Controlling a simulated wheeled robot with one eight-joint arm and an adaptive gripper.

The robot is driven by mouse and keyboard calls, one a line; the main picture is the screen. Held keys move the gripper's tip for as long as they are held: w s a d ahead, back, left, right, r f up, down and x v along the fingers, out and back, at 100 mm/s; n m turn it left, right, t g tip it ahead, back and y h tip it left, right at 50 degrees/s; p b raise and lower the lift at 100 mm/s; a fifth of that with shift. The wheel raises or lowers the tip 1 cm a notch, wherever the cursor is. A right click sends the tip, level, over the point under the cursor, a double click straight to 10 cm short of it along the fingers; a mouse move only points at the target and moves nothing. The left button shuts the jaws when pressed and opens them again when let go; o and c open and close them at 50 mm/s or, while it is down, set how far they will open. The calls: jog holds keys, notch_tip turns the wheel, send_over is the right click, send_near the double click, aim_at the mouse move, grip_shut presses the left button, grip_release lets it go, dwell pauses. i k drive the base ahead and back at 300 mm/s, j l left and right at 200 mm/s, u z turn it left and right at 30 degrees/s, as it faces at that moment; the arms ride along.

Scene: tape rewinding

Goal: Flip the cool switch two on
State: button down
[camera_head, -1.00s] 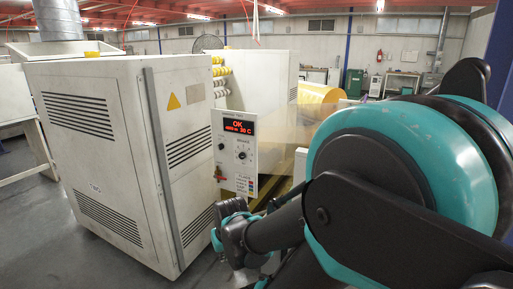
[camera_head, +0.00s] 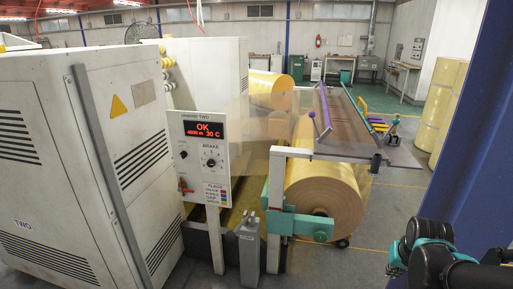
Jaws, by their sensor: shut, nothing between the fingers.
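A white control panel (camera_head: 234,172) stands left of the middle on a post, its heading seeming to end in "TWO". Its red-lit display (camera_head: 203,129) reads "OK" and "30 C". Below are a round black knob (camera_head: 211,162) marked "BRAKE", a small dark control (camera_head: 183,154) and a red-handled part (camera_head: 184,187) at the lower left. None is legibly marked as the cool switch, and no switch position can be read. My gripper (camera_head: 396,258), black and teal, is at the lower right, shut and empty, well apart from the panel. Its fingertips are small and hard to make out.
A white cabinet (camera_head: 50,150) marked "TWO" stands left of the panel. Right of it are a large yellow tape roll (camera_head: 325,190) and a raised metal table (camera_head: 345,118). A grey pedestal (camera_head: 248,245) stands before the panel. A blue pillar (camera_head: 455,165) rises at right. Floor at front centre is open.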

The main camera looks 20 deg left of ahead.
aim_at(184, 154)
jog(key=z, duration=0.45)
jog(key=j+z, duration=0.15)
jog(key=z, duration=0.8)
jog(key=j+z, duration=0.1)
jog(key=z, duration=0.4)
jog(key=k+z, duration=0.1)
jog(key=z, duration=0.35)
jog(key=j+z, duration=0.1)
jog(key=z, duration=0.4)
jog(key=k+u, duration=0.35)
jog(key=k, duration=0.15)
jog(key=k+u, duration=0.1)
jog(key=u, duration=0.35)
jog(key=k+u, duration=0.1)
jog(key=u, duration=0.3)
jog(key=k+j+u, duration=0.1)
jog(key=u, duration=0.35)
jog(key=j+u, duration=0.1)
jog(key=u, duration=0.8)
jog(key=k+j+u, duration=0.1)
jog(key=u, duration=0.3)
jog(key=j+u, duration=0.1)
jog(key=u, duration=0.35)
jog(key=k+j+u, duration=0.1)
jog(key=u, duration=0.3)
jog(key=j+u, duration=0.1)
jog(key=u, duration=0.35)
